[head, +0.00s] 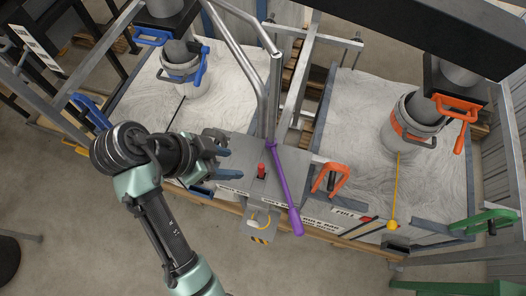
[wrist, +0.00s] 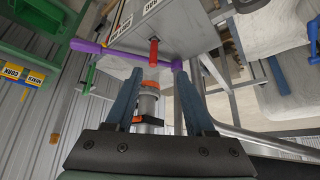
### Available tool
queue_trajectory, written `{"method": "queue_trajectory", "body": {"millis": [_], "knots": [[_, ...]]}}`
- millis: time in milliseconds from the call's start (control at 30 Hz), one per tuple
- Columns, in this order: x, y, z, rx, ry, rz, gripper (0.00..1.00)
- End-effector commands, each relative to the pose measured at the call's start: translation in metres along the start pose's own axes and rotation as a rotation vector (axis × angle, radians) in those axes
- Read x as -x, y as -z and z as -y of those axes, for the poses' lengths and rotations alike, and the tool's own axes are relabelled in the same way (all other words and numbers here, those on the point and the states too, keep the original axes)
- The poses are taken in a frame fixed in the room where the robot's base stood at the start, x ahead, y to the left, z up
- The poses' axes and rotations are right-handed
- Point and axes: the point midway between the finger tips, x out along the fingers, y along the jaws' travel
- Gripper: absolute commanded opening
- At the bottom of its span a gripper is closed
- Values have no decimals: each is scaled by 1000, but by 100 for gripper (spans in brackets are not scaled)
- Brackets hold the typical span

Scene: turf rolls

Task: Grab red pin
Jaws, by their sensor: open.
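The red pin (head: 261,171) stands up from a grey metal plate between the two pale bag surfaces in the head view. In the wrist view the red pin (wrist: 153,52) shows just beyond and between my fingertips, with no finger touching it that I can see. My gripper (head: 221,163) is open and empty, to the left of the pin in the head view. Its two dark blue fingers (wrist: 155,85) are spread apart in the wrist view. A purple lever (head: 285,190) runs close to the right of the pin.
An orange handle (head: 330,180) stands right of the lever. A bent grey metal tube (head: 272,90) rises behind the pin. A yellow ball on a cord (head: 392,224) hangs further right. Blue clamps (head: 200,65) sit at the back left. Bare floor lies in front.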

Motion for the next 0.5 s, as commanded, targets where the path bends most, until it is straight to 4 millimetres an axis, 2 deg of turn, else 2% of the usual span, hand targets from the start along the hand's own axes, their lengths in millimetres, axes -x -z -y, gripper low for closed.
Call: {"method": "queue_trajectory", "body": {"millis": [33, 167, 500], "knots": [[6, 3, -3, -2, -14, -2, 54], [0, 0, -6, -10, -30, -4, 54], [-43, -2, -7, -12, -28, -3, 54]]}}
